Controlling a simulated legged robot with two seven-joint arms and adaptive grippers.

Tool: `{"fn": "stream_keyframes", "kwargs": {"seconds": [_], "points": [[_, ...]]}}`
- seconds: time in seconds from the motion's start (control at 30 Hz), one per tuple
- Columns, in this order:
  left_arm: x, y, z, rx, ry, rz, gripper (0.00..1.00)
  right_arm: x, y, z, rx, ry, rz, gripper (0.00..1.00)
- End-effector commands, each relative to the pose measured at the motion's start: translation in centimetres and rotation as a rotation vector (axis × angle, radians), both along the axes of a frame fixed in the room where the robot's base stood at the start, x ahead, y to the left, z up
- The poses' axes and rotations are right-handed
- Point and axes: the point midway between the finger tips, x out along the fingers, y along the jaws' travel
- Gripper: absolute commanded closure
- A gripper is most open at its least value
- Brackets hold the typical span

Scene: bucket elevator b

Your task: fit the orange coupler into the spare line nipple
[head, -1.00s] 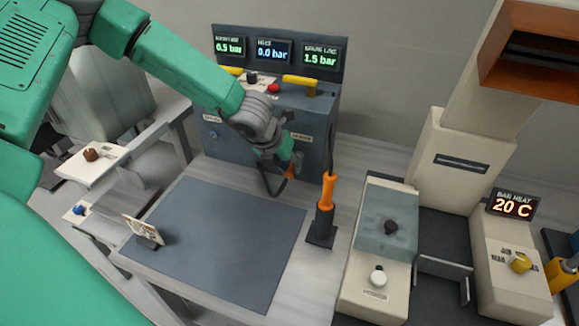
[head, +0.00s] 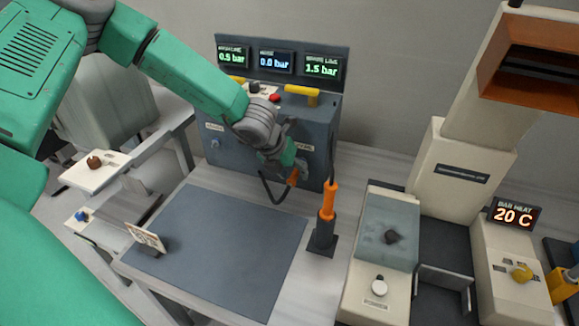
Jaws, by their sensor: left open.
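The orange coupler (head: 294,177) is on the end of a black hose (head: 268,190) that loops below it, just in front of the blue-grey air panel (head: 245,155). My left gripper (head: 293,167) is open at the coupler, by the panel's right front. Its fingers are small and partly hidden, so I cannot tell whether they touch the coupler. The spare line nipple is hidden behind my gripper, near a white label (head: 304,148) on the panel. I cannot tell whether the coupler sits on it. My right gripper is not in view.
An orange-handled tool (head: 329,200) stands in a black holder to the right, with a cord rising behind it. Yellow handles (head: 301,94) top the panel under the pressure displays. A beige machine (head: 382,245) stands right. The dark mat (head: 215,245) is mostly clear.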

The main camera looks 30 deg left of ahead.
Motion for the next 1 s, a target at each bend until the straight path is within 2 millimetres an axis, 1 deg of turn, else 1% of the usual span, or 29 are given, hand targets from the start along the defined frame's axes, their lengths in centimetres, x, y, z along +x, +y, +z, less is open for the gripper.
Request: {"fn": "stream_keyframes", "kwargs": {"seconds": [0.17,0.4,0.6,0.73,1.0], "points": [[-0.9,0.4,2.3,-0.002,-0.005,0.001,0.59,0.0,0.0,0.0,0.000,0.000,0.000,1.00],[-2.8,1.2,6.8,-0.002,-0.005,0.001,0.59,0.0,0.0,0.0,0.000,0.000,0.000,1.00],[-4.0,1.6,9.4,-0.002,-0.004,0.000,0.59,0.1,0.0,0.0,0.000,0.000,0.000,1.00],[-4.5,1.8,10.2,-0.001,0.000,0.001,0.59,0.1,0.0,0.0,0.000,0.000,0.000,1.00],[-4.6,1.8,10.3,0.000,0.002,-0.001,0.59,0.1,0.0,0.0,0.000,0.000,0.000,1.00]]}}
